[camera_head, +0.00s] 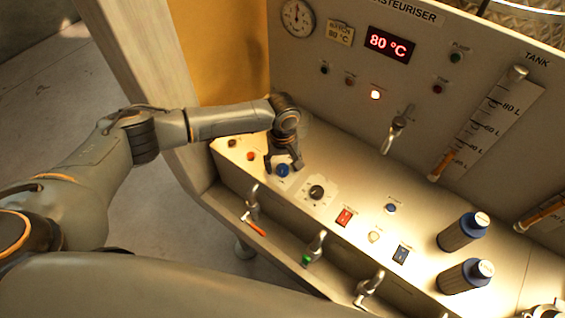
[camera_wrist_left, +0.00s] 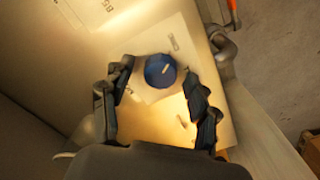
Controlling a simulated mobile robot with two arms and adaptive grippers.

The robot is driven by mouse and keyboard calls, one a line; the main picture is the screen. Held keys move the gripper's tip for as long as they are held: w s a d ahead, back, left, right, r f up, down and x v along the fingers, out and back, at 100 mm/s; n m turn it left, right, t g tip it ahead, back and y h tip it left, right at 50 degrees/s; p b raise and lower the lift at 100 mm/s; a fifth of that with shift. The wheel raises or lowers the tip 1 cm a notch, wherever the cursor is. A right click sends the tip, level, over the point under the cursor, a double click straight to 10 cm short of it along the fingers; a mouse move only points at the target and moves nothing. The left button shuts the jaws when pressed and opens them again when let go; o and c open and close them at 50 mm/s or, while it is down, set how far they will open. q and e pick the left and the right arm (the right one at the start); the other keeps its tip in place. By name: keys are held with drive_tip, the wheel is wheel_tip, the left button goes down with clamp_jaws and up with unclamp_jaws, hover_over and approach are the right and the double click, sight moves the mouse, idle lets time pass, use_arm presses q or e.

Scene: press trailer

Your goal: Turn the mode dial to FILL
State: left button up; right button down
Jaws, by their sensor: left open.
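A round blue dial (camera_head: 282,171) with a pale pointer mark sits on a light plate on the sloping console. It also shows in the left wrist view (camera_wrist_left: 160,71). My left gripper (camera_head: 283,166) is over this dial, with one finger on each side. In the left wrist view, the open fingers (camera_wrist_left: 158,76) straddle the dial, and I see no clear contact. A second dial, black (camera_head: 316,192), sits on a pale plate to the right. My right gripper is not in view.
Small taps (camera_head: 252,203) line the front edge. The upright panel behind carries a red 80 °C display (camera_head: 389,44) and a lever tap (camera_head: 395,132).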

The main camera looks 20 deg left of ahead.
use_arm(q)
drive_tip(key=shift+c, duration=0.3)
drive_tip(key=c, duration=1.1)
drive_tip(key=shift+m, duration=0.4)
drive_tip(key=m, duration=0.6)
drive_tip(key=shift+m, duration=0.3)
drive_tip(key=m, duration=0.6)
drive_tip(key=shift+m, duration=0.4)
